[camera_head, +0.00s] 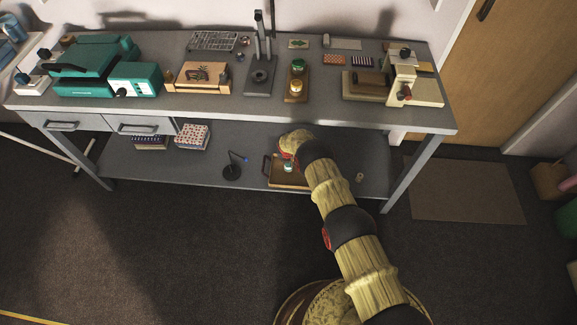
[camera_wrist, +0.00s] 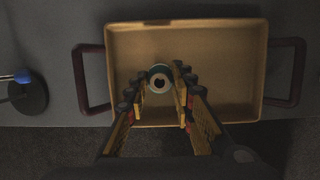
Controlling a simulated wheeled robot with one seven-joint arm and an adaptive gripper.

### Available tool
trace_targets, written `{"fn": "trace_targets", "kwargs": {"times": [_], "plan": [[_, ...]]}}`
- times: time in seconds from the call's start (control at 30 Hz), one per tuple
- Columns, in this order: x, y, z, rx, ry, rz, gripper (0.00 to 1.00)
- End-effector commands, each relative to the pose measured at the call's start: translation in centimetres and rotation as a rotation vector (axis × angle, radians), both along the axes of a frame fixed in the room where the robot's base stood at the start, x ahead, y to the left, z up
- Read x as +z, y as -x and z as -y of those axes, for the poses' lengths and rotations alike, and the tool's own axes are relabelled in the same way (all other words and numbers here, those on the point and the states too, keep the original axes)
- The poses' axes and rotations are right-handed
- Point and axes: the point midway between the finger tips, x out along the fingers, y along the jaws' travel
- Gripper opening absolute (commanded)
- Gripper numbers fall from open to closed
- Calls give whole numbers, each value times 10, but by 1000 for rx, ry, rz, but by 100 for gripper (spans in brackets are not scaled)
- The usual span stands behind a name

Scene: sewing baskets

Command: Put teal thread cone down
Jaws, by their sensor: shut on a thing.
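The teal thread cone (camera_wrist: 160,78) is seen from above in the wrist view, with a pale top and a dark centre hole. My gripper (camera_wrist: 160,92) is shut on it, one finger on each side. The cone is over the left-middle part of a tan tray (camera_wrist: 230,108) with dark side handles. I cannot tell whether its base touches the tray floor. In the head view the cone (camera_head: 288,168) shows as a small teal spot in the tray (camera_head: 290,185) on the lower shelf, partly hidden by my arm.
A dark stand with a blue tip (camera_head: 232,172) is left of the tray; it also shows in the wrist view (camera_wrist: 28,92). Patterned boxes (camera_head: 193,137) sit farther left on the shelf. The tabletop (camera_head: 225,108) overhangs the shelf. The tray's right half is empty.

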Motion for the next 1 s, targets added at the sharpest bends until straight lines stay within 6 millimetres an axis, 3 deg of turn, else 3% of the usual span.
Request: {"fn": "trace_targets", "kwargs": {"times": [0.03,0.2,0.57,0.6,0.9,1.0], "plan": [[-12,2,1,0,1,-3,0],[-33,1,1,0,1,-2,0],[-35,1,1,0,1,-2,0],[-35,1,1,0,1,-1,25],[-35,1,1,0,1,-2,42],[-35,1,1,0,1,-2,43]]}}
